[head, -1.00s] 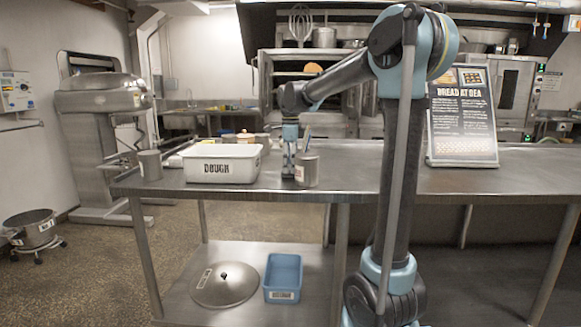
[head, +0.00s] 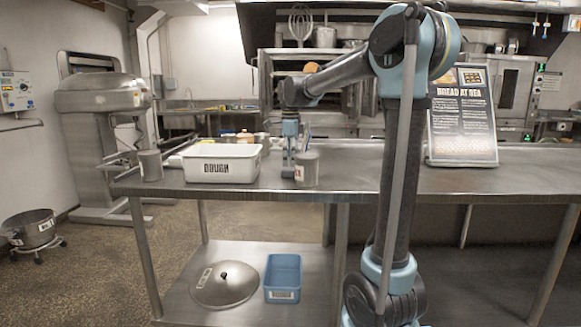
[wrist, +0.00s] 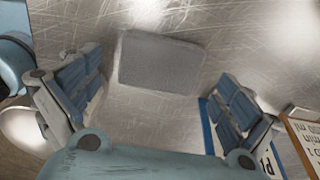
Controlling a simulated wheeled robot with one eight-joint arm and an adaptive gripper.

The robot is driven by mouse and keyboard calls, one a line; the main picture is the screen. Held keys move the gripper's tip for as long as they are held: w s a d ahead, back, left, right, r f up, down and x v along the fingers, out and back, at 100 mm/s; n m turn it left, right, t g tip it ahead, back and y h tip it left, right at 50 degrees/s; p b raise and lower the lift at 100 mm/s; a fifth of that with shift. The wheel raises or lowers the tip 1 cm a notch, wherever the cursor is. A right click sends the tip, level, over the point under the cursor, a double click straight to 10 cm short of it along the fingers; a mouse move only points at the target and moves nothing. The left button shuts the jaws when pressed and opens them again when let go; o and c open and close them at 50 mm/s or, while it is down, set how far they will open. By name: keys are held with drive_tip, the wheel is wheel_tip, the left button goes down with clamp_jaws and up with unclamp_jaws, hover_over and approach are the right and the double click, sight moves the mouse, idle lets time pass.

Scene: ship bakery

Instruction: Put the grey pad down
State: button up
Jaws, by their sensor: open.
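The grey pad (wrist: 162,62), a flat rounded rectangle, lies on the scratched metal worktop in the wrist view, ahead of my fingers. My gripper (wrist: 160,88) is open and empty, with one blue-padded finger on each side of the picture and the pad apart from both. In the head view my gripper (head: 289,168) points down over the steel table (head: 345,185), between the dough bin and a grey can. The pad cannot be made out in the head view.
The white dough bin (head: 222,163) stands left of my gripper and a grey can (head: 306,169) just right. Another can (head: 150,165) is near the left end. In the wrist view a blue-edged item (wrist: 211,125) and a wood-framed card (wrist: 303,140) lie right. A sign (head: 462,115) stands farther right.

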sight(290, 167)
wheel_tip(290, 167, up, 10)
drive_tip(key=shift+r, duration=0.2)
idle(0.4)
